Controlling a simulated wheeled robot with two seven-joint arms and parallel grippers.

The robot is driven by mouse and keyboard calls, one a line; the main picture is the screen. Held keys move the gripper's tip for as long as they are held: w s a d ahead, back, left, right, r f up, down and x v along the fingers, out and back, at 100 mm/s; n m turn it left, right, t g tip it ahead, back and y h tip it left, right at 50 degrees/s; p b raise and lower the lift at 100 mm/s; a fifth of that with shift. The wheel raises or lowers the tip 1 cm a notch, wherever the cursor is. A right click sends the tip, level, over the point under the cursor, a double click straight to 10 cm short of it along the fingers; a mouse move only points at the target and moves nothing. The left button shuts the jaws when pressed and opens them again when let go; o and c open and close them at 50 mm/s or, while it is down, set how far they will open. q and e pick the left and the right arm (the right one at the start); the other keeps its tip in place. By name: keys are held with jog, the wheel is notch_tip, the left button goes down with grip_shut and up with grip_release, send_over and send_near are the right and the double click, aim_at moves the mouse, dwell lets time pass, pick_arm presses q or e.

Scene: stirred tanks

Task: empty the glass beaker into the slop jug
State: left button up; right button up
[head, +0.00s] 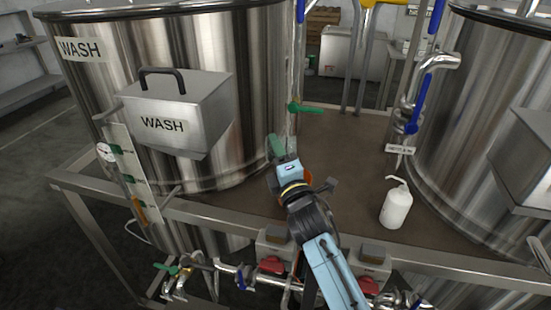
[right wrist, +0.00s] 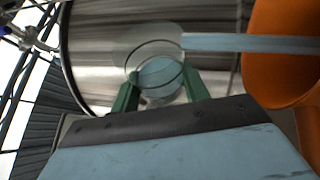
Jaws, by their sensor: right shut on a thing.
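The glass beaker (right wrist: 150,50) shows in the right wrist view as a clear round vessel between the two green fingers. My right gripper (right wrist: 160,90) is shut on it. A pale blue-grey disc shows inside its rim; I cannot tell whether that is liquid or a surface seen through the glass. In the head view my right gripper (head: 276,146) reaches over the brown platform, close beside the left tank, and its own body hides most of what it holds. I cannot make out the slop jug in either view. My left gripper is not in view.
A large steel tank with a WASH box (head: 165,112) stands left and another tank (head: 470,130) right. A white squeeze bottle (head: 396,207) stands on the brown platform (head: 345,160). A green valve handle (head: 305,107) is just beyond my gripper. Pipes and valves run below the front rail.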

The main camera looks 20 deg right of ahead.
jog(key=shift+s+d+r+m+t+h+b, duration=0.15)
jog(key=shift+r+m+t+h+b, duration=0.15)
jog(key=shift+m+b, duration=0.4)
jog(key=shift+d+r+m+t+h+b, duration=0.15)
jog(key=shift+m+h+b, duration=0.15)
jog(key=shift+m+b, duration=0.4)
jog(key=shift+s+d+r+m+t+h+b, duration=0.1)
jog(key=shift+r+m+t+h+b, duration=0.3)
jog(key=shift+m, duration=0.5)
jog(key=shift+f, duration=0.15)
